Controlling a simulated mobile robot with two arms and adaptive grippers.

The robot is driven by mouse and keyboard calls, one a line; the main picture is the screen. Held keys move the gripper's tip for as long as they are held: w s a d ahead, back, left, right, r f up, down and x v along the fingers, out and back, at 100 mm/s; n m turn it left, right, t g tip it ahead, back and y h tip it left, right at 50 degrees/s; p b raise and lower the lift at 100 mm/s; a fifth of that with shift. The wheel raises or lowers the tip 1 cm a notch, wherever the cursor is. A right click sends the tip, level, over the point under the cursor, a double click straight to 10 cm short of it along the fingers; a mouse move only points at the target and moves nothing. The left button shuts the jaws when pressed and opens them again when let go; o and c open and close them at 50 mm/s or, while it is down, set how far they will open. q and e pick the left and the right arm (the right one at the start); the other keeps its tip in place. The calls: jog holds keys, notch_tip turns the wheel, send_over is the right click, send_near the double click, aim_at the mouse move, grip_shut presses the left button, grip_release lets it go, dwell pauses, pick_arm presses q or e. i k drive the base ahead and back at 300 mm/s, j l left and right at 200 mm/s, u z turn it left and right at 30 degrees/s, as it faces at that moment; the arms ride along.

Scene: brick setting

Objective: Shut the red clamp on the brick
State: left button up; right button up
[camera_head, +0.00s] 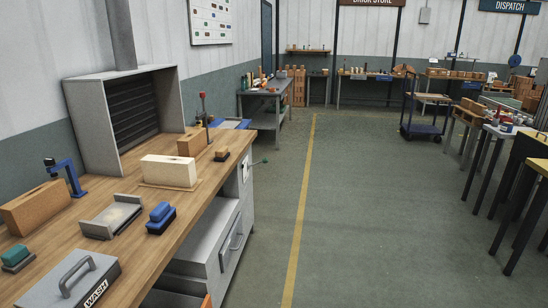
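The red clamp (203,97) shows as an upright red-tipped handle on a dark stem, standing on the wooden bench. A tan brick (191,145) stands just in front of it, to its left in the picture, and the clamp's lower part is partly hidden. I cannot tell whether the clamp touches this brick. A cream brick (168,171) lies nearer on a thin board. A larger brown brick (36,208) lies at the left, next to a blue clamp (66,177). Neither of my grippers is in view.
The wooden bench (150,236) also holds a grey tray (112,216), blue block brush (160,218), grey WASH box (70,284) and an open grey hood (96,110). The floor right of the bench is clear, with a yellow line (300,215). A blue trolley (424,130) stands farther back.

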aim_at(202, 95)
jog(key=i+l+u, duration=0.1)
jog(key=i+u, duration=0.15)
jog(key=i, duration=0.25)
jog(key=i+l+u, duration=0.25)
jog(key=i, duration=0.3)
jog(key=i+l+u, duration=0.3)
jog(key=i, duration=0.2)
jog(key=i+l, duration=0.25)
jog(key=i, duration=0.15)
jog(key=i+l+z, duration=0.1)
jog(key=i+l, duration=0.2)
jog(key=i+l+z, duration=0.1)
jog(key=i+l, duration=0.15)
jog(key=i, duration=0.25)
jog(key=i+l, duration=0.2)
jog(key=i, duration=0.2)
